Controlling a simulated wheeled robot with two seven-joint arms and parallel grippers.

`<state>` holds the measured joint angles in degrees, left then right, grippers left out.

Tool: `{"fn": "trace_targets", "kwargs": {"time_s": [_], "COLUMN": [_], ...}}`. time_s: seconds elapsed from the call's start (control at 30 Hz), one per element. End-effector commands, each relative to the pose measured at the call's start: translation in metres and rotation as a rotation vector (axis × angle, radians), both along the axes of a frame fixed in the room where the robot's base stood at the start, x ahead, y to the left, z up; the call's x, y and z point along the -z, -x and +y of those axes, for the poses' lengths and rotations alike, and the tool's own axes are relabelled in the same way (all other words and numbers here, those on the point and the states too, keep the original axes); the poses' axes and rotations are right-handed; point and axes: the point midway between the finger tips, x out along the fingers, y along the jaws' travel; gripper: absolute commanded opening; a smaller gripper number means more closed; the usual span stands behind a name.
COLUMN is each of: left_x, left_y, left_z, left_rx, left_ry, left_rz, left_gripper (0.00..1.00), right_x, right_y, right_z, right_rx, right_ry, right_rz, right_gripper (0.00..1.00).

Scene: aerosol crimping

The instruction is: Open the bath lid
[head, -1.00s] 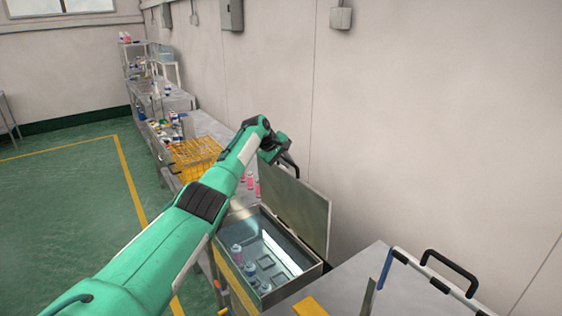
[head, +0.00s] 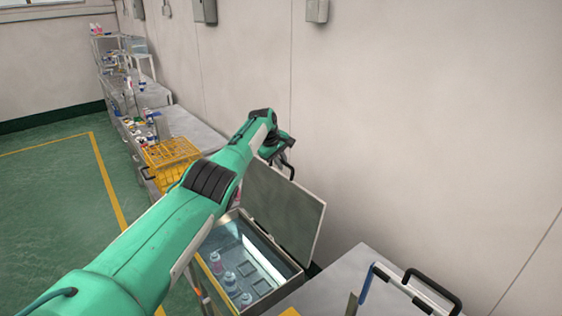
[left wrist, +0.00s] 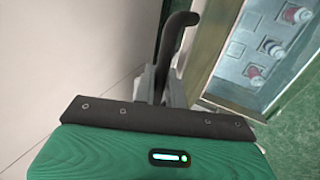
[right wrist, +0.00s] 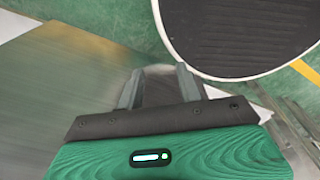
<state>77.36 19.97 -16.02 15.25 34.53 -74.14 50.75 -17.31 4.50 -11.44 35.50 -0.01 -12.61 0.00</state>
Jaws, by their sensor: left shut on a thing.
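The bath (head: 296,279) is an open metal tank with clear liquid and several bottles standing inside. Its grey lid (head: 290,210) stands raised on the wall side and leans back toward the wall. My left gripper (head: 284,160) is at the lid's upper edge, shut on the black lid handle (head: 291,172). The left wrist view shows the handle (left wrist: 177,40) between the close fingers (left wrist: 165,80), with the bath's bottles (left wrist: 270,47) at the right. My right gripper (right wrist: 160,82) shows only in its wrist view, with its fingers apart and nothing clear between them.
A yellow basket (head: 168,160) sits on the bench beyond the bath. A metal table (head: 335,283) with a black-handled frame (head: 432,287) is at the front right. The wall (head: 430,120) is close behind the lid. Green floor is open at the left.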

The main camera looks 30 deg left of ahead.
Motion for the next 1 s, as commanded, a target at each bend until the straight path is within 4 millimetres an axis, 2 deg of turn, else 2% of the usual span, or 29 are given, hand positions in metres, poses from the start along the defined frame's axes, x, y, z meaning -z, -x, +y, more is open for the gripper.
{"fn": "trace_targets", "kwargs": {"time_s": [0.1,0.13,0.2,0.67,1.0], "left_x": [0.003,0.003,0.003,-0.002,-0.028], "left_y": [0.001,0.001,0.001,0.001,0.012], "left_z": [0.001,0.001,0.001,0.001,0.006], "left_rx": [-0.001,-0.001,-0.001,0.000,0.000], "left_ry": [-0.001,-0.001,0.000,0.000,-0.001], "left_rz": [0.006,0.006,0.005,0.000,-0.003], "left_gripper": [0.00,0.16,0.30,0.30,0.30], "right_x": [0.000,0.000,0.000,0.001,0.011], "right_y": [0.001,0.001,0.001,-0.001,-0.002], "right_z": [-0.001,-0.001,-0.002,-0.003,-0.002], "right_rx": [-0.001,-0.001,-0.001,-0.002,-0.002], "right_ry": [0.001,0.001,0.002,0.003,0.003], "right_rz": [0.001,0.002,0.002,-0.002,-0.003], "right_gripper": [0.36,0.36,0.36,0.36,0.36]}}
